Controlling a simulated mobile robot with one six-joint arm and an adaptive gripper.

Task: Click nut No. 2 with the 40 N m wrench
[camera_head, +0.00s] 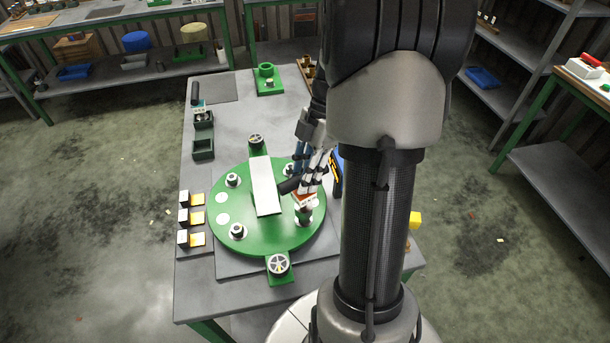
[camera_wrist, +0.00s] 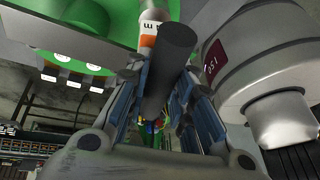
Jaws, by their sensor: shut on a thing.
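No nut number is legible. My gripper (camera_head: 309,184) is over the plate's right side, shut on a wrench with a dark handle (camera_head: 289,187). In the wrist view the dark handle (camera_wrist: 168,62) runs between the fingers of my gripper (camera_wrist: 160,105), with a white and orange part (camera_wrist: 149,32) beyond. The wrench's lower end is near the right nut; I cannot tell whether it touches.
A pale raised bar (camera_head: 264,187) stands across the plate's middle. Small blocks with orange tags (camera_head: 197,216) lie at left. Dark green bins (camera_head: 204,149) and a green fixture (camera_head: 267,80) stand farther back.

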